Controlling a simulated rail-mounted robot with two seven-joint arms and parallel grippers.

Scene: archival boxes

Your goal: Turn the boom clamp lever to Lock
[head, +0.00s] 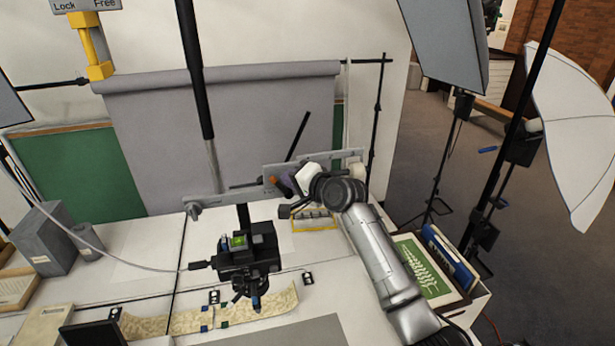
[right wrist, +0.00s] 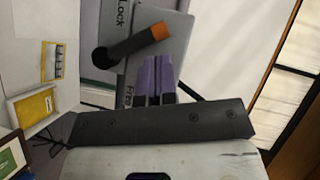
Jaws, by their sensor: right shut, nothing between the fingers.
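The boom clamp lever (right wrist: 134,43) is black with an orange tip. In the right wrist view it sits on a grey plate (right wrist: 178,30) marked Lock at the top and Free lower down. The lever slants right and slightly up from its pivot, its tip nearer the Lock word. In the head view the orange tip (head: 285,185) shows by the boom. My right gripper (right wrist: 158,78), with purple fingers, is shut and empty, just below the lever in the wrist view; I cannot tell whether it touches. It also shows in the head view (head: 290,186). My left gripper is not in view.
A camera (head: 247,258) hangs below the boom over the white table. A framed fern print (head: 424,266) lies right of my arm. Light stands (head: 440,165) stand at right.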

